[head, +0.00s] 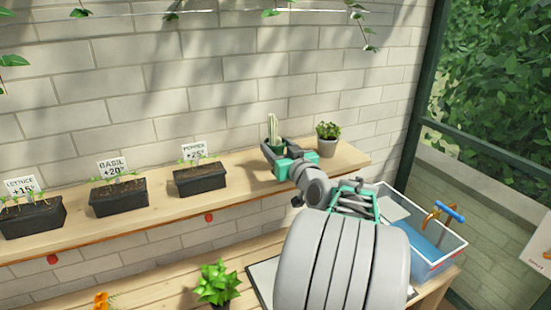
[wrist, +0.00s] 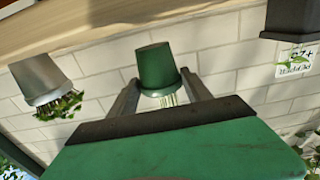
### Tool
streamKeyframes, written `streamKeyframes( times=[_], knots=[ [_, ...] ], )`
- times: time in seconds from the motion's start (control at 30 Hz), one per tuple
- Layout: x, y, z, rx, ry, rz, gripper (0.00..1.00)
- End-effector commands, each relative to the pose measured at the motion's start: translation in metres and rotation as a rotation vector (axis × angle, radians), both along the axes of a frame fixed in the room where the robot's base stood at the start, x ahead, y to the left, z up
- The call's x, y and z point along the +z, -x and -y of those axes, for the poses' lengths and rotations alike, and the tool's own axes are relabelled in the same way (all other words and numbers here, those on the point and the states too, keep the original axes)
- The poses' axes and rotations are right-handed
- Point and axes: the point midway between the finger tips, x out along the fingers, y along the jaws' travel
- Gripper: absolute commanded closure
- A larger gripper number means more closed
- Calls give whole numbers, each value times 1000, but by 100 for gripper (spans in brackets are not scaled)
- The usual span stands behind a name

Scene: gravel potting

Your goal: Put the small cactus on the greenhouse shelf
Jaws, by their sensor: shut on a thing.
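The small cactus (head: 273,128) is a pale upright column in a dark green pot. In the wrist view, which looks upside down, its green pot (wrist: 157,68) sits between my two fingers, with the spiny top pointing down the picture. My gripper (head: 273,147) is shut on this pot, over the right part of the wooden shelf (head: 236,191). In the wrist view a narrow strip of wall seems to show between the pot's base and the shelf (wrist: 90,25). In the head view my gripper partly hides the pot, so contact with the shelf is unclear.
A grey pot with a leafy plant (head: 328,143) stands right of the cactus. The pepper planter (head: 200,180) stands left, with basil (head: 118,198) and lettuce (head: 33,217) planters further left. A clear bin (head: 437,262) and a bright green plant (head: 217,284) are below.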

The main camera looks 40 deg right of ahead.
Motion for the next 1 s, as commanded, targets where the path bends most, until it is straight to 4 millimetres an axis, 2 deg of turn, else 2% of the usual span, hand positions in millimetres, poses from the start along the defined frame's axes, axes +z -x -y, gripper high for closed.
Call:
streamKeyframes(
  times=[0.03,0.1,0.47,0.5,0.77,1.0],
  knots=[
    [-17,1,0,0,-5,-2,94],
    [-27,1,0,-2,-3,-1,94],
    [-29,2,1,-4,-1,-1,94],
    [-30,2,1,-4,-2,-1,42],
    [-29,2,1,-4,-3,-2,21],
    [-28,2,1,-4,-3,-2,21]
  ],
)
